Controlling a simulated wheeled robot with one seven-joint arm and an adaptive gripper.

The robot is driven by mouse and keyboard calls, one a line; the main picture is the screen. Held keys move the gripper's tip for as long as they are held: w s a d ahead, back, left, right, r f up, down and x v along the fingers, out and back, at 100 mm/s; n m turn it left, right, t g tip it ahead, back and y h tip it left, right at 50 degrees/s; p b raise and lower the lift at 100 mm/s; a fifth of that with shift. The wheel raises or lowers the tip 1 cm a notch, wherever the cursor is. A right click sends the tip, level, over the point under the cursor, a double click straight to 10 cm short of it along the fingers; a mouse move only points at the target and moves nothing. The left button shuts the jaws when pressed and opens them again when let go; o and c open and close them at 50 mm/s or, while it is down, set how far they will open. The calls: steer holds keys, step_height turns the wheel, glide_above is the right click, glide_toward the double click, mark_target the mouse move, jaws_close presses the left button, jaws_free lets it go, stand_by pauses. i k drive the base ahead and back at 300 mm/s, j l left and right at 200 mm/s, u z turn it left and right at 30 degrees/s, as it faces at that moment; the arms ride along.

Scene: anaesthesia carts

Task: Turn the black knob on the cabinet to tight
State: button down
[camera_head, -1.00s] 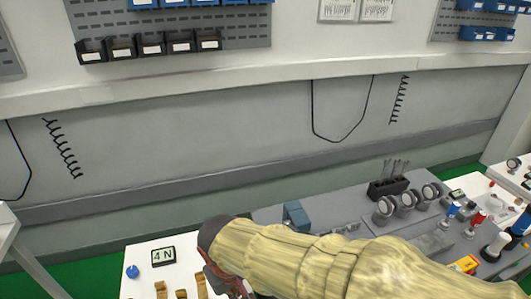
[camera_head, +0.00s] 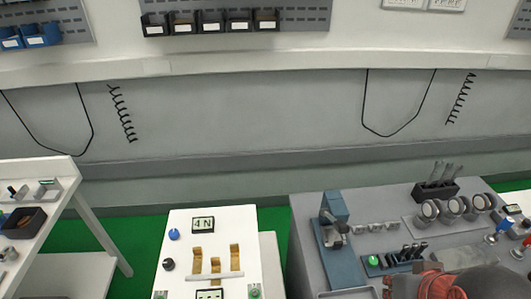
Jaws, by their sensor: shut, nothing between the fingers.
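The black knob (camera_head: 168,265) is a small round knob at the left side of the white cabinet top (camera_head: 186,284), just below a blue knob (camera_head: 174,234). The size of its pointer is too small to read. My gripper (camera_head: 392,287), dark with orange-red parts, is partly in view at the lower right edge, shut and empty. It is over the grey cart, well to the right of the black knob and apart from it. Its lower part is cut off by the picture edge.
A grey cart (camera_head: 308,225) with gauges and a blue stand (camera_head: 335,208) is at right. A white bench (camera_head: 40,176) is at left. Green floor shows between them.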

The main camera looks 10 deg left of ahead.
mark_target(168, 263)
steer(key=u, duration=1.3)
